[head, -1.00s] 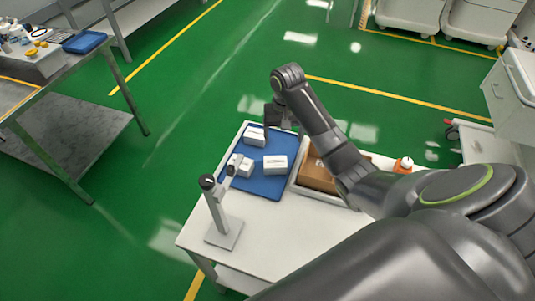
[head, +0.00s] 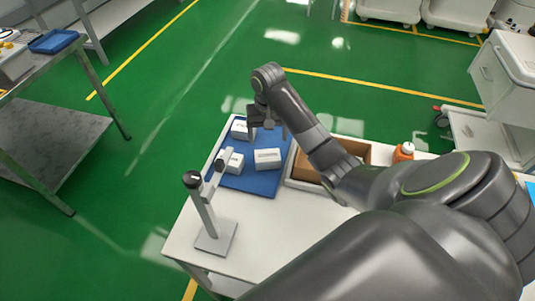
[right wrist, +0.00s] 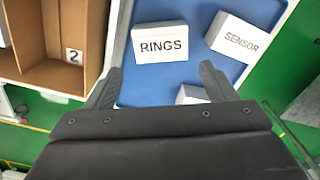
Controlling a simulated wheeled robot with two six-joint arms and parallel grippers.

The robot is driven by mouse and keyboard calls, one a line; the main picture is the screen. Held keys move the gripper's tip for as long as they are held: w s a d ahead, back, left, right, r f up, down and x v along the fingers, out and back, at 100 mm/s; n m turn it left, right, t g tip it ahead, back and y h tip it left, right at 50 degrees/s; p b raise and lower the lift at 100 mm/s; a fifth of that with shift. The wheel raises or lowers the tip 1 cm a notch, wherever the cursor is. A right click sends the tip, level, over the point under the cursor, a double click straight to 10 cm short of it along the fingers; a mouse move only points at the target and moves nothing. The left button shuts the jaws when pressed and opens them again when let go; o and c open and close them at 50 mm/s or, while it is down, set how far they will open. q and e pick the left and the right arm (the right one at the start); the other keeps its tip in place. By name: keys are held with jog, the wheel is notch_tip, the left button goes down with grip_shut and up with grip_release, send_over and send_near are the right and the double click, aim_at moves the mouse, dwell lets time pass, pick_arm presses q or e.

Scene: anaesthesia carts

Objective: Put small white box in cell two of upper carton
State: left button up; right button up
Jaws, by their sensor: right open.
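Three white boxes lie on a blue tray (head: 250,184) on the cart. The box marked RINGS (right wrist: 160,43) is nearest the carton and shows in the head view (head: 267,159). The box marked SENSOR (right wrist: 230,36) is at the tray's left (head: 233,163). A third box (head: 240,128) is at the far left of the tray, its label not readable in the wrist view (right wrist: 190,95). My right gripper (head: 268,131) is open and empty over the tray's far part; its fingers show in the wrist view (right wrist: 160,80). A brown carton (right wrist: 95,30) has a cell labelled 2. My left gripper is out of view.
A grey stand (head: 207,205) rises from the cart's near left, close to the tray. An orange-capped bottle (head: 403,152) is right of the carton, partly behind my arm. The cart's white top (head: 270,240) is clear in front.

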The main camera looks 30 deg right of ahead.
aim_at(267, 152)
notch_tip(267, 152, down, 4)
jog(key=b, duration=0.3)
jog(key=shift+f, duration=0.15)
jog(key=shift+f+b, duration=0.35)
jog(key=shift+b, duration=0.3)
jog(key=shift+w+f+b, duration=0.1)
jog(key=shift+f+b, duration=0.45)
jog(key=shift+b, duration=0.05)
notch_tip(267, 152, down, 3)
jog(key=shift+w+f+b, duration=0.1)
jog(key=shift+w+b, duration=0.05)
jog(key=shift+b, duration=0.45)
jog(key=shift+f, duration=0.35)
jog(key=shift+c, duration=0.2)
jog(key=c, duration=0.6)
jog(key=shift+r, duration=0.1)
jog(key=shift+c, duration=0.2)
